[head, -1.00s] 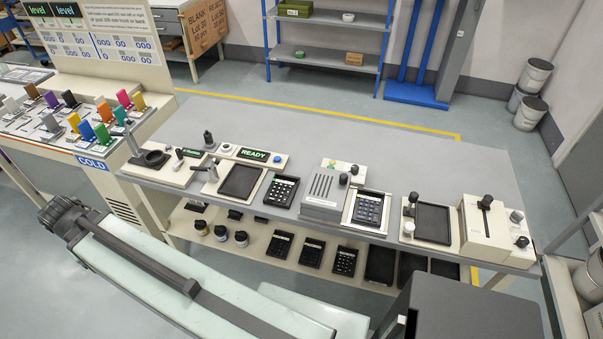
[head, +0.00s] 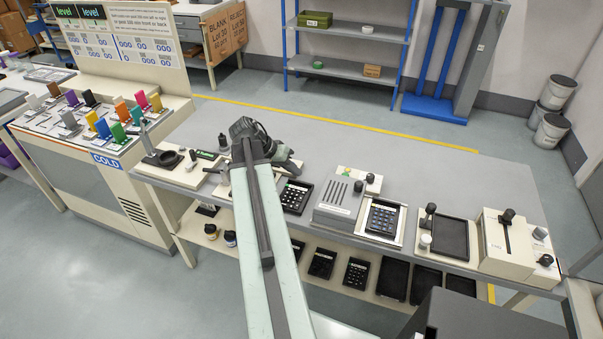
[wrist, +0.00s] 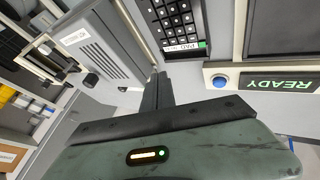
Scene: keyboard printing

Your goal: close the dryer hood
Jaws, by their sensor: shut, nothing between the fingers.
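The grey louvred box that looks like the dryer hood (head: 340,198) stands on the bench, right of my gripper. A dark knob (head: 359,186) shows at its right side. A keypad (head: 383,216) lies uncovered on a pale plate directly right of the hood. In the wrist view the hood (wrist: 103,52) is at upper left, with its slots visible. My gripper (head: 294,168) is over the bench, left of the hood and apart from it. Its dark fingers (wrist: 156,90) are shut and empty in the wrist view. My arm hides part of the bench.
Another keypad (head: 294,196) lies on the bench between my arm and the hood. A READY sign (wrist: 278,85) with a blue button (wrist: 219,81) is close by. A black tray (head: 446,237) and a cream lever box (head: 503,245) stand farther right. The bench's rear strip is clear.

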